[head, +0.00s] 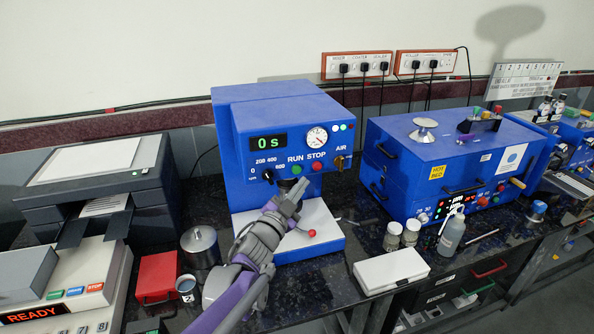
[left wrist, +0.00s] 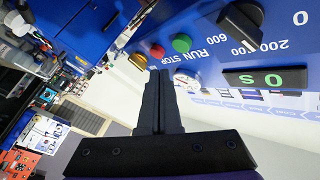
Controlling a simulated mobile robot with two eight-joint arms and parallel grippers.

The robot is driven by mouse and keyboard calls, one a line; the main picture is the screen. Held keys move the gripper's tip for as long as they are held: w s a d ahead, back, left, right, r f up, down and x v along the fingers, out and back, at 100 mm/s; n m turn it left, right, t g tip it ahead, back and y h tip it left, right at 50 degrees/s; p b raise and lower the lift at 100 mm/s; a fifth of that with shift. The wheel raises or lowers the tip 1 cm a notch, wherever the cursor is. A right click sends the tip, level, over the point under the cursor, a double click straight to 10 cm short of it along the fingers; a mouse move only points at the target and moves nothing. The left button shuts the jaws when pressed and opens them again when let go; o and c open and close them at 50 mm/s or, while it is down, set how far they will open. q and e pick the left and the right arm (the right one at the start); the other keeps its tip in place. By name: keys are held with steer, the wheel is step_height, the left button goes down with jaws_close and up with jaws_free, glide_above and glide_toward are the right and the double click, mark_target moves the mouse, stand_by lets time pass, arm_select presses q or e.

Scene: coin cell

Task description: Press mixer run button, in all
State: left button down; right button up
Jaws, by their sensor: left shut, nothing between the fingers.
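The mixer (head: 275,115) is a blue benchtop machine with a green display reading 0 s. Its green RUN button (head: 297,170) sits on the front panel, left of the red STOP button (head: 317,166). My left gripper (head: 301,185) is shut and empty, its tips just below the RUN button in the head view. In the left wrist view my shut fingers (left wrist: 159,75) point toward the panel, with the green RUN button (left wrist: 182,43) and red STOP button (left wrist: 157,51) beyond the tips. The tips look apart from the button. My right gripper is not in view.
A black dial (head: 268,176) and an orange AIR knob (head: 339,162) flank the buttons. A red-knobbed lever (head: 311,233) is at the mixer's base. A steel pot (head: 200,248) stands left, two jars (head: 411,233) right. A second blue machine (head: 450,160) stands further right.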

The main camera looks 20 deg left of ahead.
arm_select(q)
steer(key=shift+s+d, duration=0.7)
steer(key=shift+s, duration=0.35)
steer(key=s+a+f+n+g+y, duration=0.2)
steer(key=s+f+n+g+y, duration=0.15)
steer(key=s, duration=0.25)
steer(key=s+a+f+n+g+y, duration=0.25)
steer(key=s+f+n, duration=0.2)
steer(key=s, duration=0.25)
steer(key=s+d+f+g+h, duration=0.1)
steer(key=s+f+g, duration=0.3)
steer(key=s, duration=0.6)
steer(key=s+d+f+n+g+h, duration=0.1)
steer(key=s+d+f+g, duration=0.2)
steer(key=s+f, duration=0.6)
steer(key=shift+s+f+n+g, duration=0.2)
steer(key=shift+s+n+g, duration=0.15)
steer(key=shift+s, duration=0.3)
